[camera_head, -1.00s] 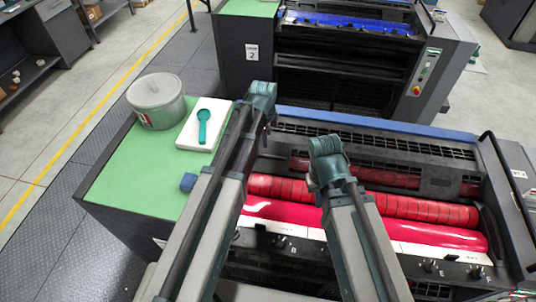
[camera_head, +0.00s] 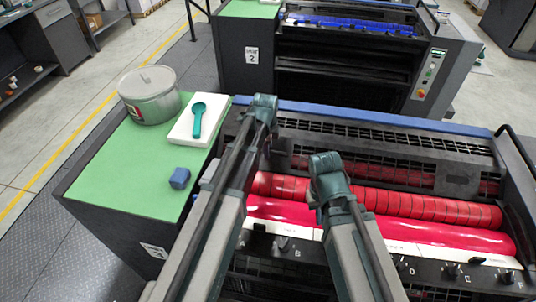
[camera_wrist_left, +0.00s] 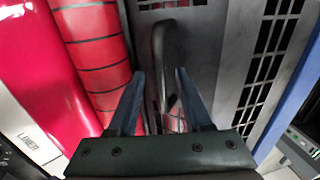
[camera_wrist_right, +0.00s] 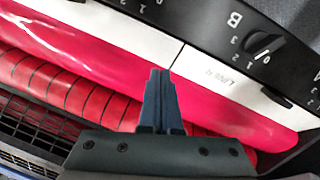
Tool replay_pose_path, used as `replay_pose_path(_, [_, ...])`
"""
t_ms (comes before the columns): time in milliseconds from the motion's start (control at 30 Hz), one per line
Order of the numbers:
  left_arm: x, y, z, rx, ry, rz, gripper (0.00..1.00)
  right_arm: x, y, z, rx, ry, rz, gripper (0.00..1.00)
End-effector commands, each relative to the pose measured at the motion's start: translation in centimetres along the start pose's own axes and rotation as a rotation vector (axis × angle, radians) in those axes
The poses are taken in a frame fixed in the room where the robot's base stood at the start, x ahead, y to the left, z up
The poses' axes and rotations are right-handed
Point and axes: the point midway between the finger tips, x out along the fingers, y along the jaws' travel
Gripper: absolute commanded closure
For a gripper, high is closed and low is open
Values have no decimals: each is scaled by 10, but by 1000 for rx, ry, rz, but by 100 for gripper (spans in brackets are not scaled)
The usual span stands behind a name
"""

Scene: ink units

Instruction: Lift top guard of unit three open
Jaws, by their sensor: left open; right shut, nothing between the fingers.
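The near press unit with red rollers (camera_head: 400,203) fills the lower right of the head view; its number is not readable. Its slotted dark top guard (camera_head: 400,170) lies low behind the rollers and looks closed. In the left wrist view the grey guard (camera_wrist_left: 215,45) carries a black bar handle (camera_wrist_left: 163,45). My left gripper (camera_wrist_left: 159,74) is open, with the handle's end between or just beyond its fingers; contact cannot be told. My right gripper (camera_wrist_right: 159,72) is shut and empty above the red roller and white label strip (camera_wrist_right: 220,75). In the head view my wrists hide both gripper tips.
A green-topped cabinet (camera_head: 110,190) at left holds a grey tin (camera_head: 150,105), a white slab (camera_head: 185,130) with a teal spoon-like tool (camera_head: 197,120), and a blue block (camera_head: 180,178). Unit 2 (camera_head: 300,70) stands behind. A black rail (camera_head: 515,145) rises at the right end.

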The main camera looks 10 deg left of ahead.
Motion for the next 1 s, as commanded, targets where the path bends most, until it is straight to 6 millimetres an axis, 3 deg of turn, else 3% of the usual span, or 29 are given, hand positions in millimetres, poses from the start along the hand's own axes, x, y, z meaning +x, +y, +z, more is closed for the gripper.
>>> replay_pose_path(300, [3,0,0,0,0,0,50,2,0,0,0,0,0,100])
replay_pose_path(600, [3,0,0,0,0,0,100,3,0,0,0,0,0,100])
replay_pose_path(1000, [3,0,0,0,0,0,100,3,0,0,0,0,0,100])
